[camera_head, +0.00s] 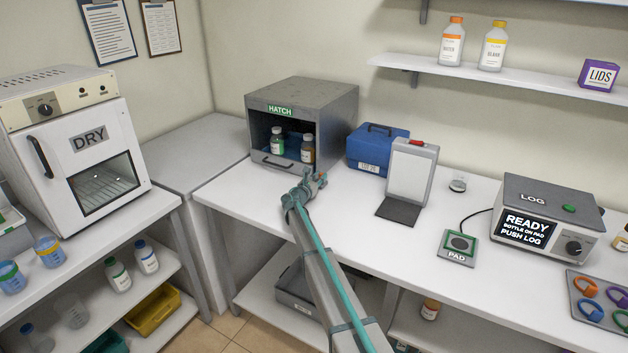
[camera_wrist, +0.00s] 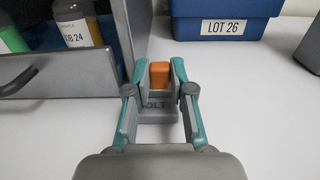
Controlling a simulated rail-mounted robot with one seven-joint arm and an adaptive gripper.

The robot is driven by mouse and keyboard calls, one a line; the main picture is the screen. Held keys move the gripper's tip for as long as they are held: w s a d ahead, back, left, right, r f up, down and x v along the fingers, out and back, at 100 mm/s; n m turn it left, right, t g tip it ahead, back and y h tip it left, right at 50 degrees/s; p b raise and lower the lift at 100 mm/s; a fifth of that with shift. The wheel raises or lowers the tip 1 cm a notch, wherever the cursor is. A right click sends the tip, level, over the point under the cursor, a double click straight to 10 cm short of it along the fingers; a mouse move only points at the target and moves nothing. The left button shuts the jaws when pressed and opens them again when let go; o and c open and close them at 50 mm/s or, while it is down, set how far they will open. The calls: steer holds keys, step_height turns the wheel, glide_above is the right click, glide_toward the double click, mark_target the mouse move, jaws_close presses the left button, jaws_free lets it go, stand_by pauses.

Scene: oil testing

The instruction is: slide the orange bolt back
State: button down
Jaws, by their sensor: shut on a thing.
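The orange bolt (camera_wrist: 160,74) stands on a grey base marked with letters ending in "OLT", partly hidden by my gripper. It is beside the right side of the grey hatch box (camera_head: 329,108). My gripper (camera_wrist: 158,78) has its two fingers on either side of the orange bolt, shut on it. In the head view my gripper (camera_head: 310,186) is at the hatch box's front right corner, and a small bit of orange shows at its tip. The hatch's front flap (camera_wrist: 60,75) appears lowered, and bottles stand inside the box.
A green-capped bottle (camera_head: 278,141) and a brown bottle (camera_head: 308,149) stand in the hatch. A blue case (camera_head: 376,148) marked LOT 26 is behind and right of my gripper. A white panel stand (camera_head: 412,170) is farther right. The white bench is clear in front.

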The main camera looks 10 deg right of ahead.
steer(key=c, duration=1)
jaws_free()
steer(key=shift+s+d, duration=0.2)
steer(key=shift+d, duration=0.05)
steer(key=shift+a, duration=0.1)
steer(key=v, duration=1.2)
steer(key=shift+w, duration=0.1)
